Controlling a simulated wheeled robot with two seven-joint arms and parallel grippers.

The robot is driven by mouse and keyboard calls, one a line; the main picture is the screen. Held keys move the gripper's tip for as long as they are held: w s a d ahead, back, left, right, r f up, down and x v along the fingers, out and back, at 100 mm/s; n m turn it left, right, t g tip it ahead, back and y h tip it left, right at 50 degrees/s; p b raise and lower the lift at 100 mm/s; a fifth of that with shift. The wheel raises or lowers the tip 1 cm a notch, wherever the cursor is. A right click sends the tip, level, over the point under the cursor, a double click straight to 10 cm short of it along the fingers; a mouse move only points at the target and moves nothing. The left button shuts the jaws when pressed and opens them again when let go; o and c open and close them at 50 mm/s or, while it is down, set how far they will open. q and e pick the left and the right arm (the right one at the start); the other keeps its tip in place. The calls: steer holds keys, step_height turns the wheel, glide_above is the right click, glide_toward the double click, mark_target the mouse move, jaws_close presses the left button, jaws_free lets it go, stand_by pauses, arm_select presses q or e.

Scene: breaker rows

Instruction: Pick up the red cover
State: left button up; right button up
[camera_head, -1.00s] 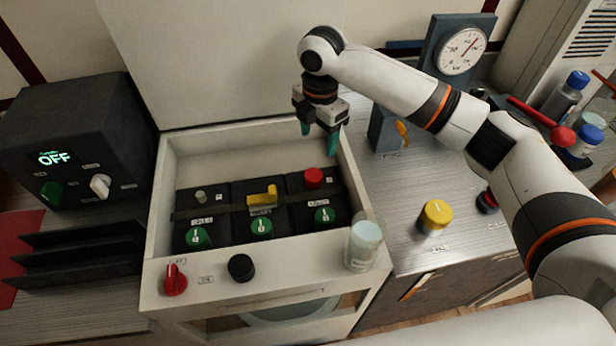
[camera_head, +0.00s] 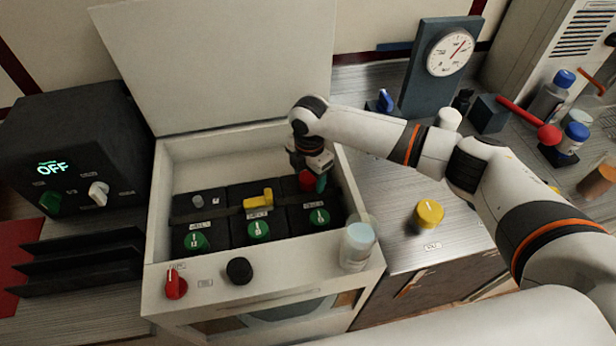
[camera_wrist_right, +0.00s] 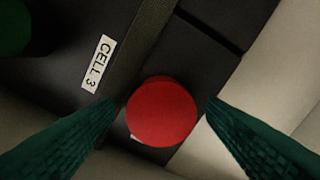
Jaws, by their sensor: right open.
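The red cover (camera_head: 306,181) is a round cap on the black cell block at the right of the open white box, labelled CELL 3 in the wrist view. In the right wrist view the red cover (camera_wrist_right: 162,111) lies between the two green fingertips, with a gap on each side. My right gripper (camera_head: 313,178) is low over it in the head view and partly hides it. The right gripper (camera_wrist_right: 160,108) is open and holds nothing. My left gripper is not in view.
The white box (camera_head: 265,275) has walls around the cells and a raised lid behind. A yellow piece (camera_head: 258,198) sits on the middle cell. A clear jar (camera_head: 358,245) stands at the box's front right corner. A yellow knob (camera_head: 429,213) is on the counter.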

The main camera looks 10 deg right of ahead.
steer(key=shift+f, duration=0.15)
steer(key=shift+c, duration=0.2)
steer(key=c, duration=1)
